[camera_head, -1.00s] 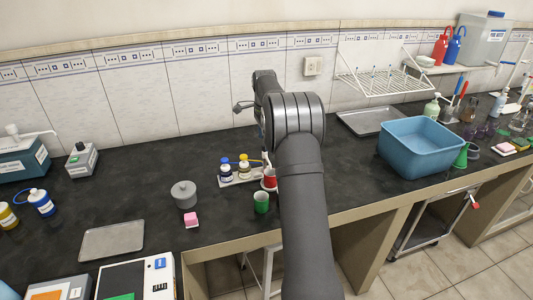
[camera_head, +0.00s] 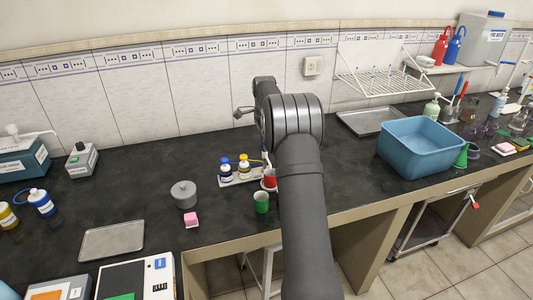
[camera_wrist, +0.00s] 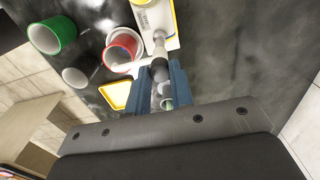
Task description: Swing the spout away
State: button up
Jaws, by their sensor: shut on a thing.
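In the wrist view, my gripper (camera_wrist: 162,94) has its two blue fingers close together around a dark grey rounded knob (camera_wrist: 159,70). The white spout (camera_wrist: 132,66) runs left from this knob, with its end at the red cup (camera_wrist: 122,48). A white post (camera_wrist: 158,42) stands just behind the knob. The fingers hide part of what they hold. In the head view my arm hides the spout's base, and the red cup (camera_head: 269,178) shows just left of it.
A green cup (camera_head: 261,203) stands in front of the red one. A white tray (camera_head: 240,181) holds a blue-capped bottle (camera_head: 226,170) and a yellow-capped bottle (camera_head: 244,166). A blue basin (camera_head: 419,150) is right.

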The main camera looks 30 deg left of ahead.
jog(key=n, duration=0.8)
jog(key=shift+n, duration=0.4)
jog(key=n, duration=0.3)
jog(key=shift+o, duration=1.2)
jog(key=shift+c, duration=1.2)
jog(key=n, duration=0.6)
